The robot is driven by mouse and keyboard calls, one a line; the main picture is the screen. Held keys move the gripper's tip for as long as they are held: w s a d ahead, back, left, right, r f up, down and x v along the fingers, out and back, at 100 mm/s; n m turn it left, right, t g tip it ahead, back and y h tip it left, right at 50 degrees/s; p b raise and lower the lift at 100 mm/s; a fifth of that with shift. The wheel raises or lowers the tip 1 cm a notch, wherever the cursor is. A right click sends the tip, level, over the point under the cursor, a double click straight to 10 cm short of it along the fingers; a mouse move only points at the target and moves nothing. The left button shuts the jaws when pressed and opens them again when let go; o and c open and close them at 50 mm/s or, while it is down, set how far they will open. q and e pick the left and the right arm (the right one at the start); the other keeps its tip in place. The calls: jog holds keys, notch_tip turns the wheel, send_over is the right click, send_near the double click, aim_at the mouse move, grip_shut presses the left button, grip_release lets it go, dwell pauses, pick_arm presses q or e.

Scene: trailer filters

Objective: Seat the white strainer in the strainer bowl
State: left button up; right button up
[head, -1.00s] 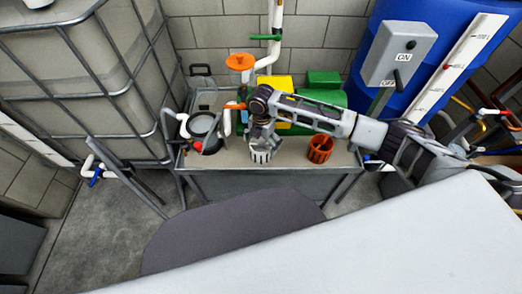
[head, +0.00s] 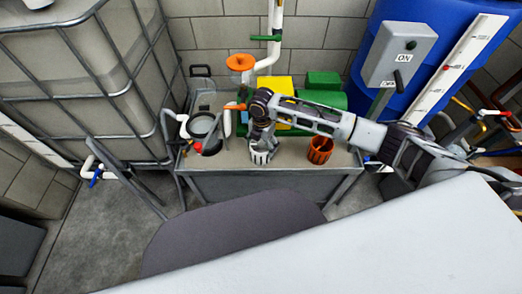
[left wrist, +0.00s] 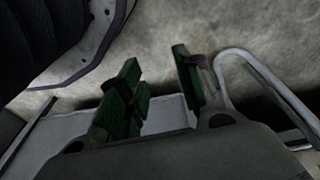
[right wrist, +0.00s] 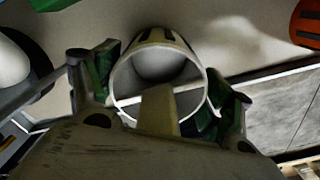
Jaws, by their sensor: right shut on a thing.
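The white strainer (head: 261,155) is a slotted cup at the front middle of the grey bench, and it shows open end toward the camera in the right wrist view (right wrist: 158,62). My right gripper (head: 262,141) is over it, with its green-padded fingers (right wrist: 160,95) on both sides of the cup, shut on it. Whether it touches the bench is hard to tell. The likely strainer bowl (head: 202,123), round with a dark rim, stands to the left on the bench. My left gripper (left wrist: 160,88) is open and empty above the floor; I do not make it out in the head view.
An orange strainer (head: 320,149) stands to the right on the bench (head: 270,181). Behind are a yellow and green pump (head: 307,98), white pipes and an orange funnel (head: 240,62). A large caged tank (head: 75,75) is at left, a blue barrel (head: 440,50) at right.

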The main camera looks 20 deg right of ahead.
jog(key=shift+r, duration=0.2)
jog(key=shift+r, duration=0.85)
notch_tip(320, 180, up, 10)
jog(key=p, duration=0.2)
jog(key=shift+p, duration=0.3)
pick_arm(q)
jog(key=s+a+f+p, duration=0.1)
jog(key=s+a+f, duration=0.2)
jog(key=f, duration=0.2)
jog(key=s+a+f+p, duration=0.1)
jog(key=s+a+f, duration=0.2)
jog(key=f, duration=0.3)
jog(key=shift+s+f+t+y+p, duration=0.2)
jog(key=shift+t+y+p, duration=0.1)
pick_arm(e)
jog(key=shift+r, duration=8)
pick_arm(q)
jog(key=shift+w, duration=0.1)
pick_arm(e)
jog(key=shift+f, duration=0.15)
